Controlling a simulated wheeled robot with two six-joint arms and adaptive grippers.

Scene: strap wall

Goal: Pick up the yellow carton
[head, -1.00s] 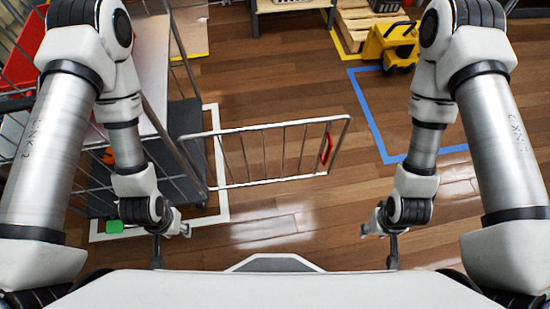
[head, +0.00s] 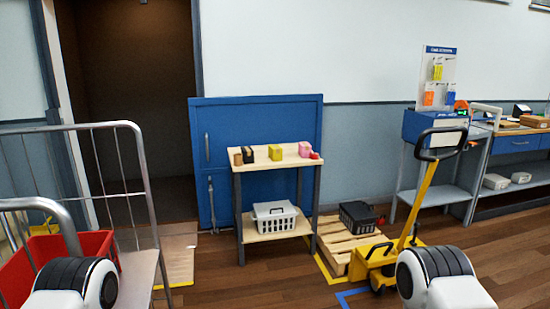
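A small yellow carton (head: 275,152) stands upright on the pale wooden top of a small two-level table (head: 258,163) against the far wall. Nothing touches it; a dark box (head: 248,154) and a brown item (head: 238,158) are to its left, and a pink carton (head: 304,149) with a small red item (head: 314,156) is to its right. Only rounded upper parts of my two arms show at the bottom edge. Both grippers are out of view, far from the table as far as I can see.
A wire cart (head: 137,190) with a red bin (head: 72,262) stands at the left. A yellow pallet truck (head: 375,261) and wooden pallet (head: 340,248) are right of the table. A white basket (head: 274,220) is on its lower shelf. Wooden floor (head: 240,285) before the table is open.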

